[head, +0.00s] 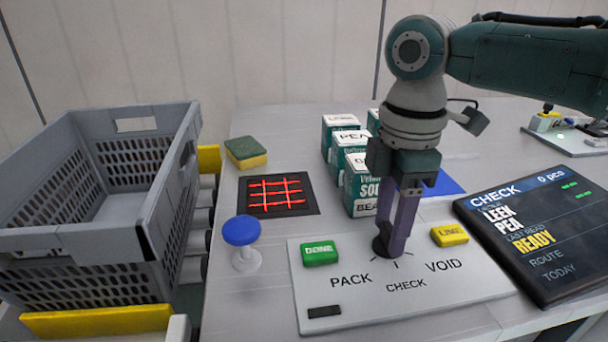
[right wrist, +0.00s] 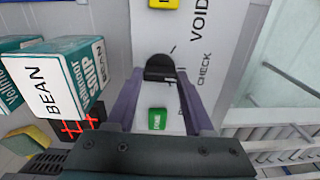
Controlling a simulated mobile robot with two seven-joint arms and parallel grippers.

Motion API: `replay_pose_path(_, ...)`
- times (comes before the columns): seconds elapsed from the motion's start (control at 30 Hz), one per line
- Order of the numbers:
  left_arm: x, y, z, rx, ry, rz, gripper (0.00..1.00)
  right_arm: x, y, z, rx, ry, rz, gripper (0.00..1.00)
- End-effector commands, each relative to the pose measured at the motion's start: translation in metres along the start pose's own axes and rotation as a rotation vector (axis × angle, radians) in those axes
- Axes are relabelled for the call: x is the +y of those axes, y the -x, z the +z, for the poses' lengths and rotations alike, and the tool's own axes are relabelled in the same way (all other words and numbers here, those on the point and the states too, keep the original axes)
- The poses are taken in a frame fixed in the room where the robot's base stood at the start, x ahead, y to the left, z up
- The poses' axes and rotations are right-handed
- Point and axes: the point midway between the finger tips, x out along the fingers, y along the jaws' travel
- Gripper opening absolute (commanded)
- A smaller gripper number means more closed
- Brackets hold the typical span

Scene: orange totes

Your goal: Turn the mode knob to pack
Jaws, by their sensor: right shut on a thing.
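The black mode knob (head: 381,246) stands on a pale control panel (head: 400,296) marked PACK at left, CHECK in the middle and VOID at right. My right gripper (head: 391,240) reaches down from above, its purple fingers shut on the knob. In the right wrist view the knob (right wrist: 160,68) sits between the two fingertips (right wrist: 161,75). Part of the knob is hidden by the fingers in the head view, and I cannot tell which label it points to. My left gripper is not in view.
The panel also has a green DONE button (head: 320,254) and a yellow button (head: 450,235). A CHECK display (head: 545,230) stands at right. Several soup cartons (head: 358,180) stand behind my gripper.

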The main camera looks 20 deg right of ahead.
Motion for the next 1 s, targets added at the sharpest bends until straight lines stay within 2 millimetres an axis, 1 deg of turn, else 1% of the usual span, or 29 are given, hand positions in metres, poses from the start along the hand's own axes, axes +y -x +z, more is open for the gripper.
replay_pose_path(0.03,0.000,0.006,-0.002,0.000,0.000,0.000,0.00,-0.001,0.003,-0.001,0.001,-0.018,-0.003,0.00)
replay_pose_path(0.27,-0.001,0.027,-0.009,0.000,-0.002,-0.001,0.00,-0.001,0.005,-0.001,0.002,-0.169,-0.006,0.00)
replay_pose_path(0.5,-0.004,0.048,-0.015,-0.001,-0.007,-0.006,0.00,0.000,0.005,-0.001,0.002,-0.392,-0.006,0.00)
replay_pose_path(0.7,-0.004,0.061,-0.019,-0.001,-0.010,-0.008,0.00,0.000,0.004,-0.001,0.002,-0.582,-0.006,0.00)
replay_pose_path(1.0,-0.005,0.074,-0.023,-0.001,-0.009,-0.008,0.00,0.001,0.003,-0.001,0.003,-0.825,-0.004,0.00)
